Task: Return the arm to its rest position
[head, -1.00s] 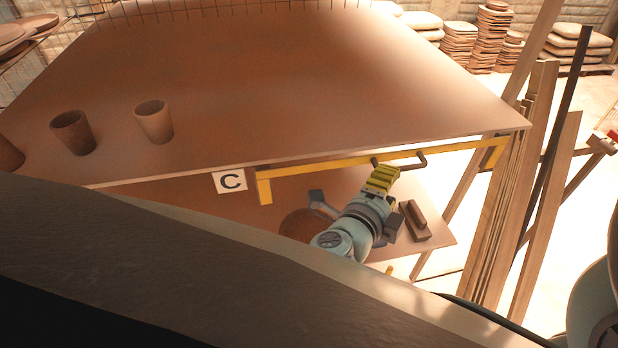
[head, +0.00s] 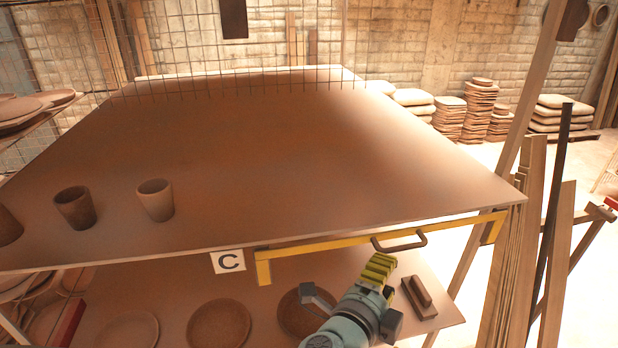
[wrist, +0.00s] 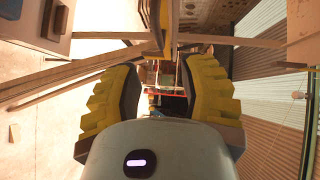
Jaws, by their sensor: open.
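My gripper (head: 378,268) with yellow ridged fingers is at the lower middle of the head view, in front of the table and just below its front edge. In the wrist view its two fingers (wrist: 158,95) stand wide apart with nothing between them. A dark handle (head: 400,242) on the yellow frame (head: 330,246) under the table edge shows close above the gripper. I cannot tell whether they touch. My blue-grey arm comes up from the bottom edge of the head view.
The large brown table (head: 300,150) carries several cups (head: 156,200) at left. The lower shelf (head: 175,285) holds round plates (head: 219,323) and a brown block with a grip (head: 420,296). A sign C (head: 229,261) hangs at the edge. Wooden planks (head: 510,240) lean at right.

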